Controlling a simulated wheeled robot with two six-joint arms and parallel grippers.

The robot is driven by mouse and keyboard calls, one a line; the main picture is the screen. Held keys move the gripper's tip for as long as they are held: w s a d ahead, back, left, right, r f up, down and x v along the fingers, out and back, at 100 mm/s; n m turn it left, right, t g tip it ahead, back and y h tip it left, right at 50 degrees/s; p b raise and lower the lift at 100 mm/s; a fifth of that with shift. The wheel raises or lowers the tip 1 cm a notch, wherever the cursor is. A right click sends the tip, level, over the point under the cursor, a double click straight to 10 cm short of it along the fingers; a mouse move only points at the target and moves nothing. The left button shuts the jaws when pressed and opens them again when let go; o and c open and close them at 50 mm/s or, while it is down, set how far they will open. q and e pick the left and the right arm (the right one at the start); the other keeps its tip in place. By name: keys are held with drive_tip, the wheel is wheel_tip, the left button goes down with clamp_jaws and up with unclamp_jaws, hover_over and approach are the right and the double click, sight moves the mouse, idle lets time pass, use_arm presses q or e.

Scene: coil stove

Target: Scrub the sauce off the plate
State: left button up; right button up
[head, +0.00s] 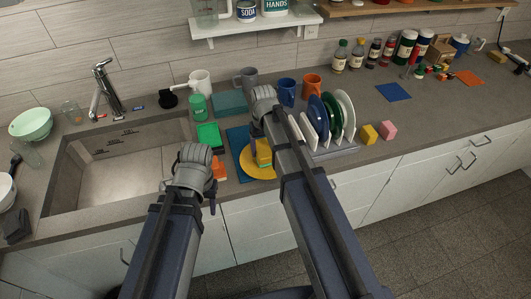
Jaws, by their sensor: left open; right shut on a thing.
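A yellow plate (246,167) lies on a blue mat (236,136) on the counter, right of the sink. My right gripper (262,147) is over the plate, shut on a yellow sponge (265,159). The sponge is at the plate's upper right part; I cannot tell whether it touches the surface. My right arm covers the plate's right side, and no sauce can be made out. My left gripper (212,190) is open, left of the plate near the counter's front edge. An orange block (219,169) lies just beyond it.
The empty sink (125,170) is on the left. A rack (335,150) with upright plates stands close right of my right arm. Yellow (369,134) and pink (388,130) blocks lie right of the rack.

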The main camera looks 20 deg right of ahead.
sight(266, 155)
drive_tip(key=shift+w, duration=0.35)
drive_tip(key=shift+f, duration=0.1)
drive_tip(key=shift+s, duration=0.15)
drive_tip(key=shift+s, duration=0.15)
drive_tip(key=shift+s, duration=1.8)
drive_tip(key=shift+w, duration=0.1)
